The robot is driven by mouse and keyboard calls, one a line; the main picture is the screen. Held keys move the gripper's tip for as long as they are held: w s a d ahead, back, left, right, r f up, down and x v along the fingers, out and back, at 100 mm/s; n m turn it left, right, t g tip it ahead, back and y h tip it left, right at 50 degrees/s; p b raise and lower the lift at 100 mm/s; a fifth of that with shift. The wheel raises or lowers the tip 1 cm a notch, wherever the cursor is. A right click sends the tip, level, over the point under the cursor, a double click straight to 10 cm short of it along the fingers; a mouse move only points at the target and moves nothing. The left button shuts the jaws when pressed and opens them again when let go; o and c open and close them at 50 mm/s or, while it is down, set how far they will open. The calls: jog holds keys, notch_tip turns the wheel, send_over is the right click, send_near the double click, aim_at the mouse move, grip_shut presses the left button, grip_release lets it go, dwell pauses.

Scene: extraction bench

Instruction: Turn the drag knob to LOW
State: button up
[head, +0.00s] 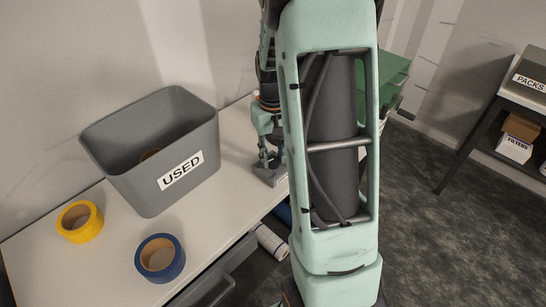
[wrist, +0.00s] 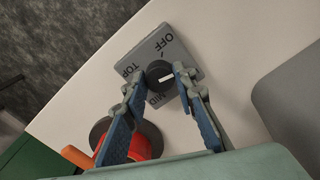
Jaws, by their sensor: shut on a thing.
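The drag knob (wrist: 154,70) is a small dark round dial with a white mark, on a grey panel (wrist: 138,56). OFF, TOP and MID are readable around it in the wrist view; LOW is not visible, and a finger covers the panel's right part. The white mark lies roughly crosswise, towards the right finger. My gripper (wrist: 158,80) is shut on the knob, with one blue-padded finger at each side. In the head view my gripper (head: 266,158) is at the grey panel block (head: 272,178) on the bench, partly behind my arm.
A grey bin marked USED (head: 140,178), a yellow tape roll (head: 80,221) and a blue tape roll (head: 160,258) stand on the white bench (head: 112,270). A red and orange object (wrist: 140,147) is close by the left finger. A green box (head: 394,80) is behind my arm.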

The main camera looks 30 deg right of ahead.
aim_at(273, 159)
jog(key=m, duration=0.6)
dwell(0.6)
jog(key=o, duration=1.2)
jog(key=shift+c, duration=0.2)
jog(key=shift+r, duration=0.1)
notch_tip(273, 159, up, 12)
